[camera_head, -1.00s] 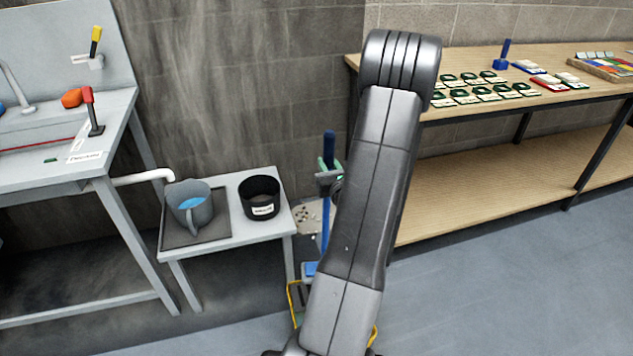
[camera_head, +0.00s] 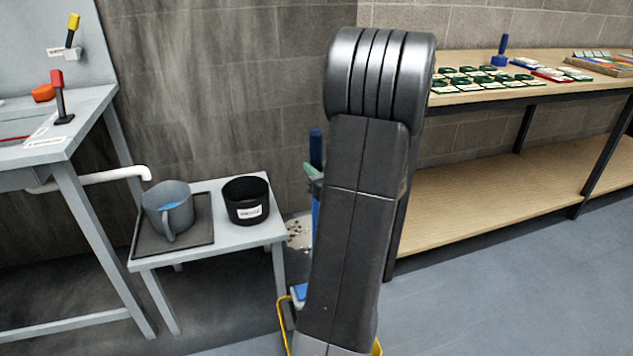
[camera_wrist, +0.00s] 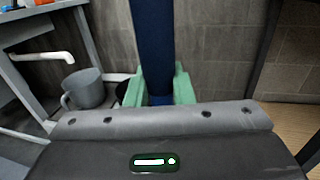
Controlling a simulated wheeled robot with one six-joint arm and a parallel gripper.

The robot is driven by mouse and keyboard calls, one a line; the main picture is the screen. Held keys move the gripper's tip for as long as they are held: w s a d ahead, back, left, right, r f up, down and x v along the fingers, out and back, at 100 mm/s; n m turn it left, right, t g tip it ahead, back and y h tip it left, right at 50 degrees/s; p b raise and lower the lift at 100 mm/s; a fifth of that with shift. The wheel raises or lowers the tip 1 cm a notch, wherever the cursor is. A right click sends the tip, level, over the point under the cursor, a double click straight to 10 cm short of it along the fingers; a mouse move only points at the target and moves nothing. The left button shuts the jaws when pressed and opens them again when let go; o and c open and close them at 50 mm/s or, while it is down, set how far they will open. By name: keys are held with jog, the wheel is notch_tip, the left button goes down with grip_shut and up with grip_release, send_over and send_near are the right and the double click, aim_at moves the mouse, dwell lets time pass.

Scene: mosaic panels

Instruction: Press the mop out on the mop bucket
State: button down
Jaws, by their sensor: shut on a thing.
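The mop's blue handle (camera_head: 316,148) stands nearly upright beside my dark arm in the head view. In the wrist view the blue handle (camera_wrist: 153,45) rises between the green fingers of my gripper (camera_wrist: 158,92). My gripper (camera_head: 313,172) is shut on the handle and partly hidden by my arm in the head view. The mop bucket shows as a yellow edge (camera_head: 283,312) at the bottom, mostly hidden behind my arm. A blue part (camera_head: 299,291) shows at the bucket; I cannot tell whether it is mop or press. The mop's lower end is hidden.
A low grey table (camera_head: 225,235) left of the mop holds a grey mug (camera_head: 170,212) of blue liquid and a black pot (camera_head: 246,203). A speckled patch (camera_head: 299,231) lies behind the mop. A wooden bench (camera_head: 470,205) stands right. Grey floor (camera_head: 480,300) is open at right front.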

jog(key=shift+f, duration=0.15)
jog(key=shift+f+b, duration=2.45)
jog(key=shift+f, duration=0.45)
jog(key=shift+f+b, duration=0.45)
jog(key=shift+f, duration=0.1)
jog(key=shift+s+f, duration=0.15)
jog(key=shift+f, duration=0.2)
dwell(0.6)
jog(key=shift+r, duration=0.15)
notch_tip(320, 180, up, 7)
jog(key=p, duration=0.5)
dwell(0.3)
jog(key=shift+r, duration=0.1)
dwell(0.3)
